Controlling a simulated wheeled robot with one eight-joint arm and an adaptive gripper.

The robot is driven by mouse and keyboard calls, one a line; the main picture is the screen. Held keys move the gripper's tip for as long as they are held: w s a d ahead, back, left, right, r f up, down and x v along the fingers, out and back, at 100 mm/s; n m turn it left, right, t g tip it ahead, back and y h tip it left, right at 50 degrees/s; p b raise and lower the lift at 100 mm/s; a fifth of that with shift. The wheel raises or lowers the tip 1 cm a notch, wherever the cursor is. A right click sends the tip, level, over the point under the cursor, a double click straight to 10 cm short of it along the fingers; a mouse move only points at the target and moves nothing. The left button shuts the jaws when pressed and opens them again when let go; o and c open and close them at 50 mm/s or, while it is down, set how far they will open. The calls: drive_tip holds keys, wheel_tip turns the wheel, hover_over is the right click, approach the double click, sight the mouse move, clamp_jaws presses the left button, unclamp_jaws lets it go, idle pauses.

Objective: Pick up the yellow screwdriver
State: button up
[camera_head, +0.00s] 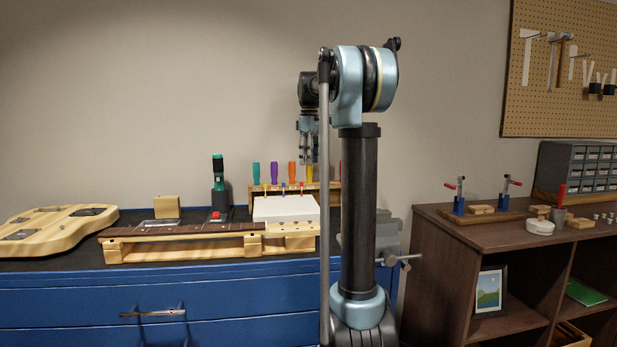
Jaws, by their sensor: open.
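The yellow screwdriver (309,171) stands upright in a wooden rack (333,186) at the back of the blue workbench. Only its yellow handle shows clearly, close to my arm in the picture. My gripper (309,160) points down above the rack, open and empty, with its fingers just above or in front of the yellow handle in this view. I cannot tell whether they touch it. Teal (256,172), purple (274,172) and orange (292,172) screwdrivers stand to its left. A red handle (340,170) shows partly behind my arm on the right.
A white block (285,208) with small coloured tools stands before the rack. A guitar neck (180,232) on a wooden support, a green-and-black tool (218,185) and a guitar body (55,228) lie left. A grey vise (388,240) and brown shelf (470,232) are right.

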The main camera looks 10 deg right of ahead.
drive_tip(key=shift+f, duration=0.95)
clamp_jaws()
drive_tip(key=shift+r, duration=0.1)
